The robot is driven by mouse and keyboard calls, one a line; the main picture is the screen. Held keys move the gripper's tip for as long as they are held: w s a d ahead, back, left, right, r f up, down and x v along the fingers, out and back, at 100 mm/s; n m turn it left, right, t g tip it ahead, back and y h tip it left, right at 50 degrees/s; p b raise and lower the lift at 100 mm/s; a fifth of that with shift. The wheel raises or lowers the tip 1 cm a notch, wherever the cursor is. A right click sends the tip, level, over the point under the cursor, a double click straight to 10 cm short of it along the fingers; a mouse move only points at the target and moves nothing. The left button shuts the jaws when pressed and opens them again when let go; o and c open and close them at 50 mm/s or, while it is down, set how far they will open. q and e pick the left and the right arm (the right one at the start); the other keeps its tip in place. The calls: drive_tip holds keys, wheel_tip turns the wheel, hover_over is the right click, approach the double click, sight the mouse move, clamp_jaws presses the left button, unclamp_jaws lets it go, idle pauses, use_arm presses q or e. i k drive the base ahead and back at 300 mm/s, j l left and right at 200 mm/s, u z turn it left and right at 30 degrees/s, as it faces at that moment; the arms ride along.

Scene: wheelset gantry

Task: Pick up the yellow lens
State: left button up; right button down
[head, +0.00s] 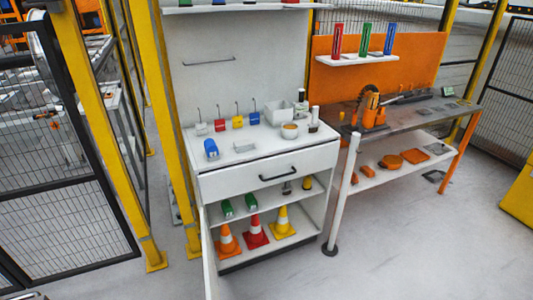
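A small yellow rounded piece (307,183) sits at the right end of the cabinet's upper shelf, under the drawer; it may be the yellow lens, but it is too small to tell. A dark and grey small part (286,188) stands to its left. A yellow padlock-like item (238,122) stands on the cabinet top in a row with white, red and blue ones. Neither of my grippers shows in the head view.
The white cabinet (270,165) has a closed drawer with a black handle (277,173). Green parts (239,206) and cones (254,232) fill its shelves. A workbench (415,117) stands to the right. Yellow posts (112,150) and mesh fencing stand left. Floor (400,250) in front is clear.

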sight(308, 181)
drive_tip(key=i+l, duration=0.65)
drive_tip(key=i+l+u, duration=0.1)
drive_tip(key=i+l, duration=0.8)
drive_tip(key=i, duration=0.15)
drive_tip(key=i+l, duration=0.2)
drive_tip(key=i, duration=0.15)
